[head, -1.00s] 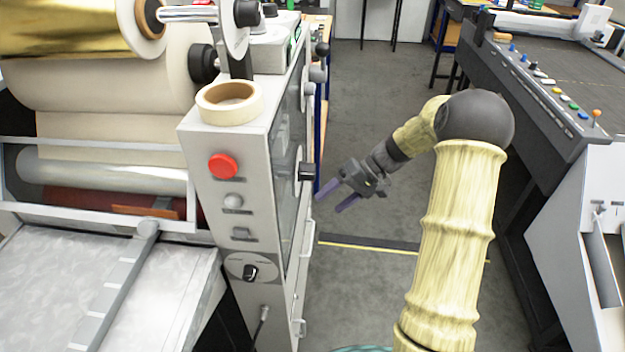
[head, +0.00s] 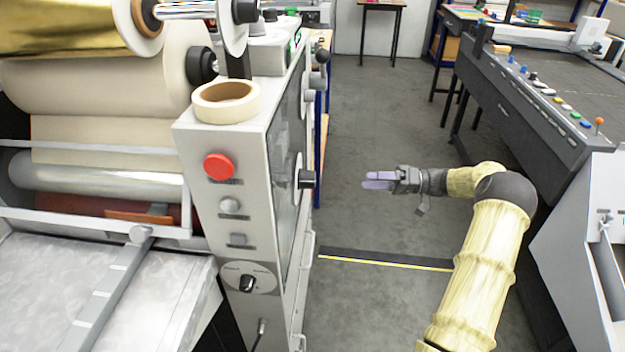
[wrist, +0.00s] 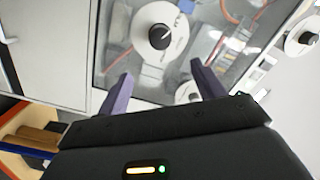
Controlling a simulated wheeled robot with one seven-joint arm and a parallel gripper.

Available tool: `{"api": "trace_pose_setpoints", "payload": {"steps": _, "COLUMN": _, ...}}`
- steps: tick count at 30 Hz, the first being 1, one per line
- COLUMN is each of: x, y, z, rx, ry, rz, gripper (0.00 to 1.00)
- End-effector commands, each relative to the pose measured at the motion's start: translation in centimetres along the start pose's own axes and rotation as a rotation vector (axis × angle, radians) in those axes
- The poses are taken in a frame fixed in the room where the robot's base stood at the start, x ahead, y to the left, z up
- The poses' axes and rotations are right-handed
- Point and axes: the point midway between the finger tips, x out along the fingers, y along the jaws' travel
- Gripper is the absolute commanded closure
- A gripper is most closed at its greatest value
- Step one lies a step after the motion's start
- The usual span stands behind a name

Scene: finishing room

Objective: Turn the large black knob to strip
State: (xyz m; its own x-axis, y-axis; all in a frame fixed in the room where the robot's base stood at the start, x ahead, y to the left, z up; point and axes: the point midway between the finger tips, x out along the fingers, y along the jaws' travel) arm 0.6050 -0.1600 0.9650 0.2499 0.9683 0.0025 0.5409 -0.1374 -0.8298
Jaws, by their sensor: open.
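A large black knob (head: 307,179) sticks out from the glazed side panel of the laminating machine, seen edge-on in the head view. In the wrist view a black knob (wrist: 160,36) sits on a round white plate, with a pale pointer mark toward the upper right; the plate's lettering is too small to read. My gripper (head: 378,180) is open and empty, to the right of the side knob, its purple fingers pointing left at the panel with a clear gap. In the wrist view the fingertips (wrist: 161,72) are apart, below the knob.
The machine's front has a red button (head: 219,166) and a smaller black knob (head: 247,283) on a dial plate. A tape roll (head: 226,102) lies on top. Another round knob (wrist: 308,38) shows at right in the wrist view. The grey aisle floor (head: 375,225) is clear.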

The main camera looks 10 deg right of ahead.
Motion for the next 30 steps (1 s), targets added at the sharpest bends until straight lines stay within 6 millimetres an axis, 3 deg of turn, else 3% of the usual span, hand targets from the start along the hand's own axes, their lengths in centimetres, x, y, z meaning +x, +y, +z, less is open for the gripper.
{"api": "trace_pose_setpoints", "payload": {"steps": 24, "x": 13.9, "y": -0.2, "z": 0.0, "rx": 0.002, "ry": -0.004, "rz": 0.000, "gripper": 0.32}}
{"api": "trace_pose_setpoints", "payload": {"steps": 30, "x": 16.2, "y": -0.1, "z": 0.0, "rx": 0.002, "ry": -0.002, "rz": 0.001, "gripper": 0.32}}
